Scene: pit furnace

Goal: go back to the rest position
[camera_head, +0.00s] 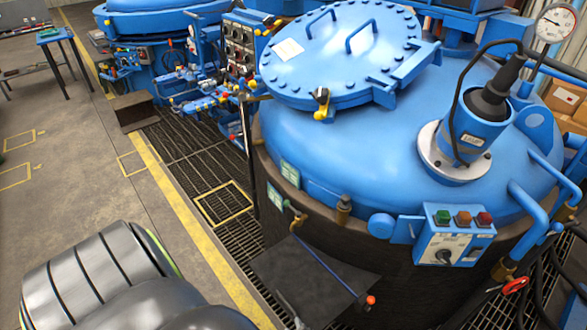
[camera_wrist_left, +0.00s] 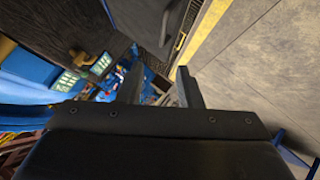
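My left arm comes in at the lower left of the head view, its gripper mostly cut off by the bottom edge. In the left wrist view my left gripper (camera_wrist_left: 159,73) shows two dark fingers standing apart, with nothing seen between them. The blue furnace (camera_head: 330,140) with its closed round lid (camera_head: 340,55) stands to the right of the arm. A dark flat plate (camera_head: 305,275) and a thin blue lever with an orange knob (camera_head: 370,300) are at its near side. My right gripper is in neither view.
A control box (camera_head: 452,235) with green, orange and red buttons sits on the furnace's near side. A gauge (camera_head: 554,22) stands at the upper right. A yellow floor line (camera_head: 185,205) and grating (camera_head: 200,170) run beside the furnace. Open concrete floor (camera_head: 75,170) lies at the left.

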